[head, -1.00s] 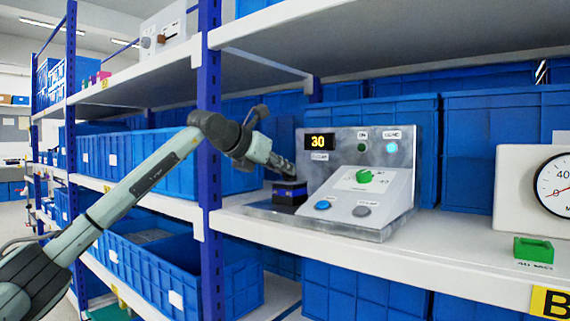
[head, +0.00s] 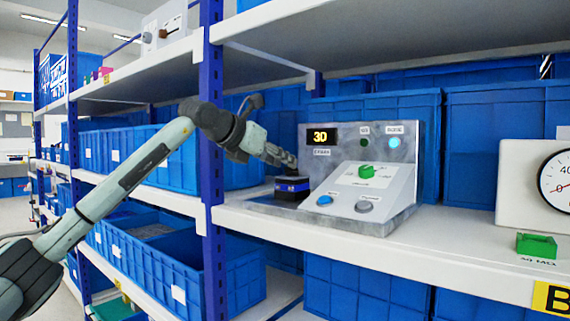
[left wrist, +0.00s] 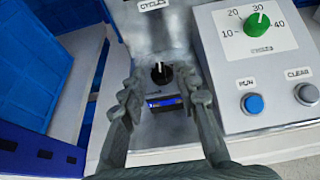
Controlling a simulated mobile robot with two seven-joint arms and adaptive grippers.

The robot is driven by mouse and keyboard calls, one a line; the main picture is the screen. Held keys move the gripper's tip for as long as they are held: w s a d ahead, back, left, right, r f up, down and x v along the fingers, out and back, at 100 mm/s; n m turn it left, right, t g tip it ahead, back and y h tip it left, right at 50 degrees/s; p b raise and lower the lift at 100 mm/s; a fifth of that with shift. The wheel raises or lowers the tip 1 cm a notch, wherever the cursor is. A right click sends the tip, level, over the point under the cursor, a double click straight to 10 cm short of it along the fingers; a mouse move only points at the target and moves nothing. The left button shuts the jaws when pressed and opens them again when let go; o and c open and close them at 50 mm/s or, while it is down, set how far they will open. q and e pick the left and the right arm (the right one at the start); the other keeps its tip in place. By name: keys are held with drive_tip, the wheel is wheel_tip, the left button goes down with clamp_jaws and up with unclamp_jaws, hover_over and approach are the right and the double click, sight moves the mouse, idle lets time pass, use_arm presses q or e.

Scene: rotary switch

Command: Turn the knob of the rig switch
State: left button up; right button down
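The rig's grey metal panel (head: 405,155) stands on the shelf with a display reading 30 (head: 320,136). A green knob (head: 366,171) sits on its sloped face; it also shows in the left wrist view (left wrist: 258,22), pointing near 30. At the panel's left is a small dark box with a blue band (head: 291,188). In the left wrist view this box (left wrist: 165,103) carries a black knob (left wrist: 161,72) with a white mark. My left gripper (head: 287,160) is above the box. Its fingers (left wrist: 158,78) are apart, around the black knob, with gaps visible. My right gripper is not in view.
A blue button (head: 324,201) and a grey button (head: 364,206) sit below the green knob. A blue shelf post (head: 211,150) stands left of the rig, near my left arm. A dial gauge (head: 555,185) and a green block (head: 536,245) are at the right.

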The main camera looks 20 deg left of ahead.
use_arm(q)
drive_tip(key=v, duration=1)
